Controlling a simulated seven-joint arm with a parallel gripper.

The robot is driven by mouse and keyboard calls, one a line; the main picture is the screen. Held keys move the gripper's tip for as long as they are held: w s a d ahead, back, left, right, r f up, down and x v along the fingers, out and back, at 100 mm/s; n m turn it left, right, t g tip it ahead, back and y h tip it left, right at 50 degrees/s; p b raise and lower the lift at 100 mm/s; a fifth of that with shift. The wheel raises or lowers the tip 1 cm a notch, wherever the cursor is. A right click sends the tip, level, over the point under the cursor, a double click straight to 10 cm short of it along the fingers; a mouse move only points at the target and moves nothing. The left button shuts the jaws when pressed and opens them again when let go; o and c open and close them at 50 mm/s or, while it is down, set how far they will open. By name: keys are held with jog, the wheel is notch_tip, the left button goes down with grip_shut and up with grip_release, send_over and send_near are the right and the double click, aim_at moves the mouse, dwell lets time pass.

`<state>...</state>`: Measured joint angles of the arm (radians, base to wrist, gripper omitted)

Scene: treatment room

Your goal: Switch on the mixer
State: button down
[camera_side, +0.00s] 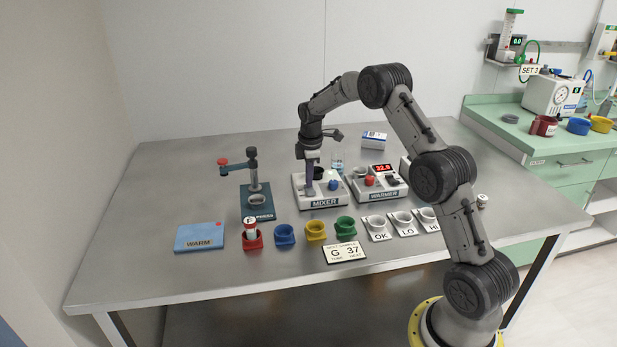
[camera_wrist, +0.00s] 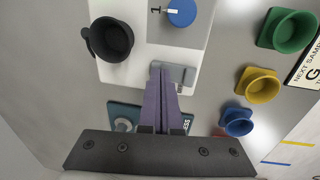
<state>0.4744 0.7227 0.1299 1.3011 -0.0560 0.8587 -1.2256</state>
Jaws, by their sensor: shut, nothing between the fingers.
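The mixer (camera_side: 323,203) is a white box with a MIXER label on its front, standing mid-table. It has a blue knob (camera_side: 333,184), also seen in the wrist view (camera_wrist: 182,12) with a white mark and a "1" beside it, and a black round cup (camera_wrist: 110,39). A grey switch plate (camera_wrist: 184,74) lies on its top near one edge. My gripper (camera_side: 310,192) points down at the mixer's left part, its purple fingers together and empty. In the wrist view the fingertips (camera_wrist: 161,68) overlap the grey plate; whether they touch it I cannot tell.
The WARMER (camera_side: 392,195) stands close to the mixer's right. A dark green press stand (camera_side: 257,203) is to the left. Red, blue, yellow and green cups (camera_side: 345,226) and OK, LO, HI holders (camera_side: 402,221) line the front. A blue WARM pad (camera_side: 200,237) lies front left.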

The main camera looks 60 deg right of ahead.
jog(key=shift+s+a+r, duration=0.15)
jog(key=shift+s+a, duration=0.05)
jog(key=shift+r, duration=0.1)
notch_tip(320, 180, up, 14)
jog(key=w+d, duration=0.1)
jog(key=shift+w+d, duration=0.2)
dwell(0.4)
dwell(0.3)
